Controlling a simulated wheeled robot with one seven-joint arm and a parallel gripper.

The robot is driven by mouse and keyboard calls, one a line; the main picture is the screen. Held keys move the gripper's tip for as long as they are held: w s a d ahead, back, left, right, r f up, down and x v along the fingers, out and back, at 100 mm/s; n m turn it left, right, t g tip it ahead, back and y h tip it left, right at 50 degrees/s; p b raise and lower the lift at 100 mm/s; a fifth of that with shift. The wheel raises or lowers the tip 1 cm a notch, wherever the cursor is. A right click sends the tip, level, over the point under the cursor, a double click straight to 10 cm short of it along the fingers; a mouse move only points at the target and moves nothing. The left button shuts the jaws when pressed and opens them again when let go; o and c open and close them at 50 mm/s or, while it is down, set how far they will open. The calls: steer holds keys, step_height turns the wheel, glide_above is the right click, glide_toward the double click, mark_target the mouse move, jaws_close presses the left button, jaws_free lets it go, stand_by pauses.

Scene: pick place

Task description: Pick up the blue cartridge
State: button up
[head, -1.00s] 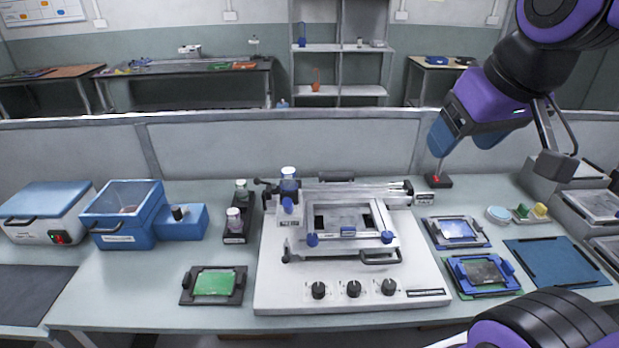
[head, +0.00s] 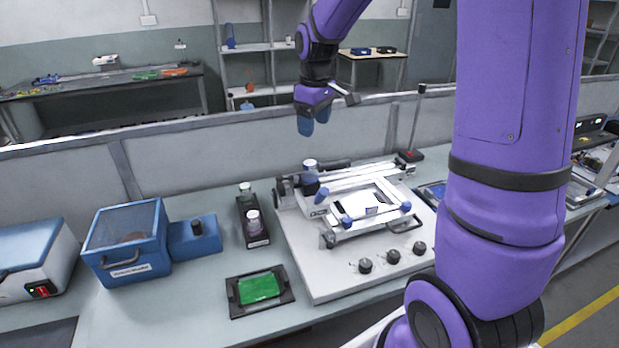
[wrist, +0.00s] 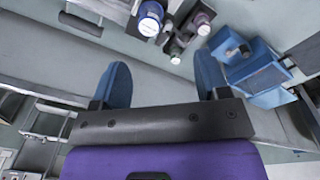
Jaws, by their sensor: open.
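A blue cylinder with a pale top (head: 311,167), which looks like the blue cartridge, stands upright at the back left corner of the white printing machine (head: 330,281). In the wrist view the cartridge (wrist: 149,17) shows its white top and blue side near the upper edge, beyond the fingertips. My gripper (head: 314,120) is open, with blue fingers pointing down, above and behind the machine. It appears empty and apart from the cartridge. In the wrist view my gripper (wrist: 162,76) has bare room between its fingers.
A black holder (head: 253,235) with two capped bottles stands left of the machine. A blue box with a clear lid (head: 125,240) is farther left. A green plate in a black frame (head: 260,288) lies in front. A grey partition (head: 185,160) runs behind the bench.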

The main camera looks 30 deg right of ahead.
steer(key=n, duration=0.1)
glide_above(310, 162)
steer(key=shift+g, duration=0.4)
steer(key=f, duration=0.5)
steer(key=shift+s+d+f, duration=0.2)
steer(key=shift+d+f, duration=0.05)
steer(key=shift+f, duration=0.1)
step_height(310, 162, down, 6)
steer(key=shift+r, duration=0.2)
steer(key=shift+a+f, duration=0.2)
steer(key=shift+f, duration=1.1)
steer(key=shift+a+f, duration=0.15)
steer(key=shift+f, duration=1.15)
steer(key=shift+w, duration=0.1)
steer(key=c, duration=1.2)
